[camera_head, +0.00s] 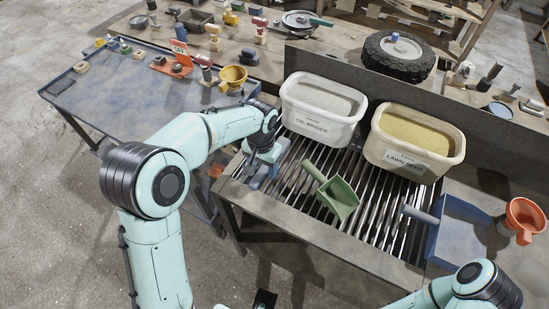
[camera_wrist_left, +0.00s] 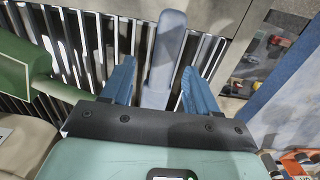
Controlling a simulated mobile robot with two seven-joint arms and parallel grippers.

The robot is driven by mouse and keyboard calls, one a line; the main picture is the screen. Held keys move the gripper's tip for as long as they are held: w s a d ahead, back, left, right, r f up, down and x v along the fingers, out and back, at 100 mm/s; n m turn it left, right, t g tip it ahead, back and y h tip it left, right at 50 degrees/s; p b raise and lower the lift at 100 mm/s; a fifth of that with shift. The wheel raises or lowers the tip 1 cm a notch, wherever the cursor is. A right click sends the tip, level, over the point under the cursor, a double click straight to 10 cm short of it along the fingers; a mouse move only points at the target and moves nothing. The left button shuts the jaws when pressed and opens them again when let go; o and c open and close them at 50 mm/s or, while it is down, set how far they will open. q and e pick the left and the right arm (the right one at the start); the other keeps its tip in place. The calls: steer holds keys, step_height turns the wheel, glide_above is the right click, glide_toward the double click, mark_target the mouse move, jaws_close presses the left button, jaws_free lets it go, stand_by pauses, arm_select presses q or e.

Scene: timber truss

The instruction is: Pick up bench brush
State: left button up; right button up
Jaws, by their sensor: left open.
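In the left wrist view, a grey-blue handle (camera_wrist_left: 168,28), which looks like that of the bench brush, lies over the slatted grate and runs down between my fingers. My left gripper (camera_wrist_left: 158,68) is open, with one blue finger on each side of the handle. I cannot tell whether either finger touches it. In the head view my left gripper (camera_head: 264,166) is low at the left end of the grate and mostly covers the brush there. The brush's bristles are hidden. My right arm shows at the lower right, but its gripper is out of view.
A green scoop (camera_head: 339,197) lies on the grate (camera_head: 297,193) right of my left gripper. The oil binder tub (camera_head: 320,108) and lawn seed tub (camera_head: 413,143) stand behind. A blue dustpan-like piece (camera_head: 460,232) and orange funnel (camera_head: 524,218) lie at the right. A blue-topped table (camera_head: 115,88) stands left.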

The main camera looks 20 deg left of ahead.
mark_target(261, 172)
arm_select(q)
steer(key=f, duration=0.2)
steer(key=s+f, duration=0.1)
steer(key=f, duration=0.1)
steer(key=shift+a, duration=0.25)
steer(key=shift+w+f, duration=0.1)
steer(key=shift+f, duration=0.4)
jaws_close()
arm_select(e)
steer(key=shift+f, duration=0.25)
arm_select(q)
steer(key=shift+r, duration=0.1)
step_height(261, 172, up, 20)
steer(key=p, duration=0.2)
arm_select(e)
steer(key=r, duration=0.1)
steer(key=w+r, duration=0.1)
steer(key=r, duration=0.1)
steer(key=shift+w, duration=0.1)
